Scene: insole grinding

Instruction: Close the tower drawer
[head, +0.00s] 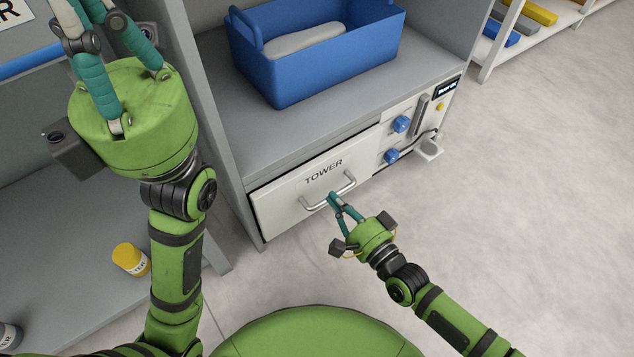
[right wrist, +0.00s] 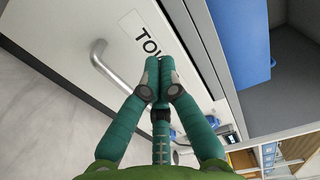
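The tower drawer (head: 284,208) has a white front lettered TOWER and sits low in the grey cabinet. A thin dark gap shows along its top edge. Its curved metal handle (head: 318,201) also shows in the right wrist view (right wrist: 112,68). My right gripper (head: 335,199) is at the handle's right part in the head view. In the right wrist view its fingertips (right wrist: 160,68) are together over the lettering, beside the handle, with nothing seen between them. Contact with the front cannot be told. My left gripper (head: 78,12) is at upper left, its fingertips cut off by the frame.
A blue bin (head: 315,75) with a pale object inside stands on the cabinet shelf (head: 250,130) above the drawer. A panel with blue knobs (head: 401,124) is right of the drawer. The floor (head: 520,180) to the right is clear.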

